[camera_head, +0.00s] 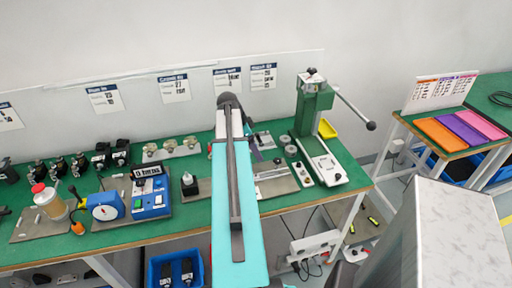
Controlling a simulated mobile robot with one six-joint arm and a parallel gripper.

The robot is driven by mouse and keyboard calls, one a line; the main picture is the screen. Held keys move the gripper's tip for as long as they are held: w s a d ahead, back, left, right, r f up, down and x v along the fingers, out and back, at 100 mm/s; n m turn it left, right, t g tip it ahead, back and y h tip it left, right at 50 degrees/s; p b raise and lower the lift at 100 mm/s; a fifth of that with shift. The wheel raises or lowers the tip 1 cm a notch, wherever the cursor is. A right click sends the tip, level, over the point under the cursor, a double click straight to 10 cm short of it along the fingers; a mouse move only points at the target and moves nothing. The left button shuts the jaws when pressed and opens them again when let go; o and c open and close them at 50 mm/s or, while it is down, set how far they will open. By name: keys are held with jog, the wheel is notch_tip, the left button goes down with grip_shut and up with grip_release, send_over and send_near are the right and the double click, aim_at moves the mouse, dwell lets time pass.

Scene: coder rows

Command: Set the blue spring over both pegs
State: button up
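My arm, a long teal and dark grey link, reaches from the bottom edge up over the middle of the green bench. I cannot make out my gripper's fingers. I cannot clearly pick out a blue spring or the two pegs. A grey metal plate (281,187) lies on the bench just right of my arm. Small parts lie near it, too small to tell. A dark purple-blue piece (254,151) shows beside my arm; I cannot tell what it is. My arm hides part of the bench there.
A green lever press (308,115) stands on the right of the bench (350,169), its handle sticking out right. A blue control box (152,194), a dial device (104,205) and an amber jar (48,201) stand left. Coloured trays (440,133) lie on another table.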

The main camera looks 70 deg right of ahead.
jog(key=w+a+r+n+t, duration=0.25)
jog(key=w+a+n, duration=0.25)
jog(key=w+a, duration=0.45)
jog(key=w+a+r+n+t+h, duration=0.1)
jog(key=w+a+r+n, duration=0.3)
jog(key=w+a, duration=0.5)
jog(key=w+a+r+n+t, duration=0.25)
jog(key=w+a+n, duration=0.25)
jog(key=w+a, duration=0.4)
jog(key=w+a+r+n+y, duration=0.1)
jog(key=w+a+r+n, duration=0.1)
jog(key=a, duration=0.9)
jog(key=w+a+r+n+t+y, duration=0.1)
jog(key=w+a+r+n, duration=0.2)
jog(key=a+n, duration=0.4)
jog(key=w+a+r+n+t+y, duration=0.1)
jog(key=w+a+r+n, duration=0.2)
jog(key=a, duration=1.3)
jog(key=shift+a+r+n+y, duration=0.3)
jog(key=shift+r+n+y, duration=0.1)
jog(key=shift+r+n, duration=0.4)
jog(key=shift+w+f, duration=0.1)
jog(key=shift+f, duration=0.05)
